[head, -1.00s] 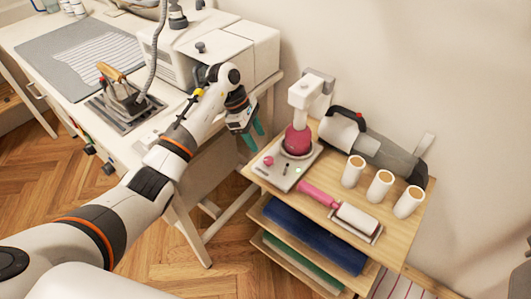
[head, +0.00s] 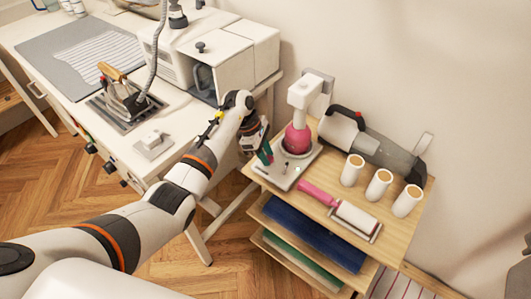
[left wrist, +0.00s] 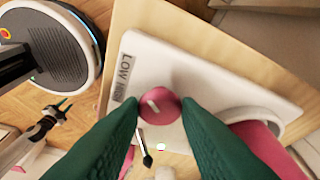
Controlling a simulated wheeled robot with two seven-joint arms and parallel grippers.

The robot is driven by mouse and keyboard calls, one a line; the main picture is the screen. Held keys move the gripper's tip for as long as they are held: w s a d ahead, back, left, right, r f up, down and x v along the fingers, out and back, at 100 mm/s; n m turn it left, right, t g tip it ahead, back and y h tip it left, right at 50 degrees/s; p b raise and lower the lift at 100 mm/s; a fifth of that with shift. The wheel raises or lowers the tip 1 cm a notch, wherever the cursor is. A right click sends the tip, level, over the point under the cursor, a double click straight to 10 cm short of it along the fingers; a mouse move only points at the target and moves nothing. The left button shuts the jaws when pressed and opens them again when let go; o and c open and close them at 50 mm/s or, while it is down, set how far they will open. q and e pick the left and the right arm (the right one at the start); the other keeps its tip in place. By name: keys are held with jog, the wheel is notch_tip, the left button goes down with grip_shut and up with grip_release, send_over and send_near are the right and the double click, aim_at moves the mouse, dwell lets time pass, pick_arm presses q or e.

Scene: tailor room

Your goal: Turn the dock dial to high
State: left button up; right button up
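The dock (head: 284,178) is a white plate on the wooden side table, with a pink round-bodied device (head: 298,138) on it. In the left wrist view, the dock dial (left wrist: 160,107) is a round pink knob with a white pointer line. My left gripper (head: 264,157) is over the dock's left end, hiding the dial from the head view. Its green fingers (left wrist: 161,104) are apart, one either side of the dial. My right gripper (left wrist: 50,115) is small, far from the dock.
A pink lint roller (head: 335,210), several white cylinders (head: 379,185) and a handheld vacuum (head: 372,146) share the table. The white workbench (head: 170,165) with an iron (head: 123,95) stands to the left.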

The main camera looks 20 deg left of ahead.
pick_arm(q)
jog(key=shift+c, duration=1.4)
